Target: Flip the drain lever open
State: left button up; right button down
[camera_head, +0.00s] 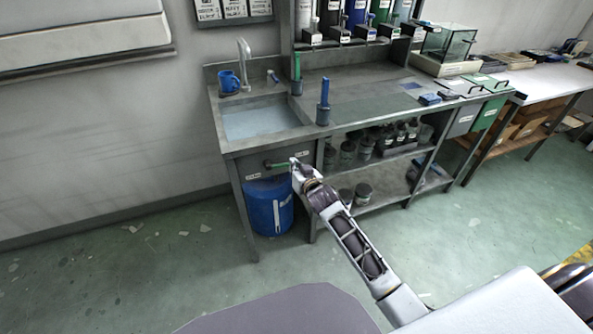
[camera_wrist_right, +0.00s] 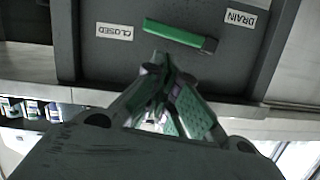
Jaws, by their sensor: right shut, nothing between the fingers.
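The green drain lever (camera_head: 275,165) is on the dark front panel below the sink. In the right wrist view the lever (camera_wrist_right: 178,36) lies nearly level between a CLOSED label (camera_wrist_right: 114,31) and a DRAIN label (camera_wrist_right: 241,18), both appearing upside down there. My right gripper (camera_head: 294,163) is at the right end of the lever in the head view. In the wrist view the right gripper (camera_wrist_right: 161,60) is shut and empty, its fingertips just beside the lever's edge. I cannot tell if they touch it. My left gripper is not in view.
The sink (camera_head: 262,119) holds water above the panel, with a blue mug (camera_head: 229,81) at its rim. A blue barrel (camera_head: 268,207) stands below. Shelves with jars (camera_head: 364,193) are to the right. The floor in front of the bench's left side is clear.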

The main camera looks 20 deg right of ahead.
aim_at(279, 164)
jog(key=shift+b+x, duration=0.45)
jog(key=shift+x, duration=2.4)
jog(key=shift+w, duration=0.1)
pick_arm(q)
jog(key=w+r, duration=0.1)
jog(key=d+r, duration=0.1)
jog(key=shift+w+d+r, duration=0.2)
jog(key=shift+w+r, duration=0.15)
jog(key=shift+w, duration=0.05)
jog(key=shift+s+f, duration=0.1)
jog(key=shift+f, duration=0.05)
pick_arm(e)
jog(key=shift+f, duration=0.1)
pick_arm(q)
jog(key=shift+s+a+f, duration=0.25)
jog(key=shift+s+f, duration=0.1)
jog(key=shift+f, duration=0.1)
pick_arm(e)
jog(key=shift+d+f+m, duration=0.1)
jog(key=shift+f+m, duration=0.05)
jog(key=shift+m, duration=0.15)
